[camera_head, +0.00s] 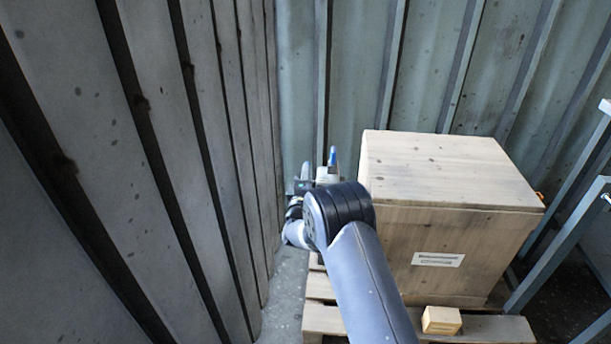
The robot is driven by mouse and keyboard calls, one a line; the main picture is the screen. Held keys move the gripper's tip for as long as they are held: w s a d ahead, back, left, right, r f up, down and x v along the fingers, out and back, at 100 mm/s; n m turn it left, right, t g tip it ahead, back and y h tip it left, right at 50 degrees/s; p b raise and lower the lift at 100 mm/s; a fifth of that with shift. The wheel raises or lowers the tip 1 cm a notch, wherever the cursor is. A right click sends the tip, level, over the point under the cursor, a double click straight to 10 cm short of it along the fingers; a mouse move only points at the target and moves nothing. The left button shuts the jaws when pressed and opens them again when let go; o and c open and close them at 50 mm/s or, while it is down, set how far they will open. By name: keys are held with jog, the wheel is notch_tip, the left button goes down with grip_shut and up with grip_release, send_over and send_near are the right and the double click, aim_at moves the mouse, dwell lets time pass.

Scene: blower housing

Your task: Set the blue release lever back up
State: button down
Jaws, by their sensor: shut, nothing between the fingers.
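A small upright blue piece (333,156), which looks like the release lever, shows just left of the wooden crate, beyond my arm. It stands close to steep, but its exact angle and its mount are too small to tell.
A large wooden crate (450,187) stands on a pallet (320,320) right of my arm. A small wooden block (441,320) sits at its front. A ribbed wall (150,150) closes the left side. A metal frame (565,240) stands at right. A narrow floor strip (284,300) is clear.

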jog(key=shift+r, duration=0.15)
jog(key=p+v, duration=0.2)
jog(key=v, duration=0.9)
jog(key=shift+w, duration=0.1)
jog(key=b+x, duration=0.2)
jog(key=x, duration=0.8)
jog(key=shift+w, duration=0.35)
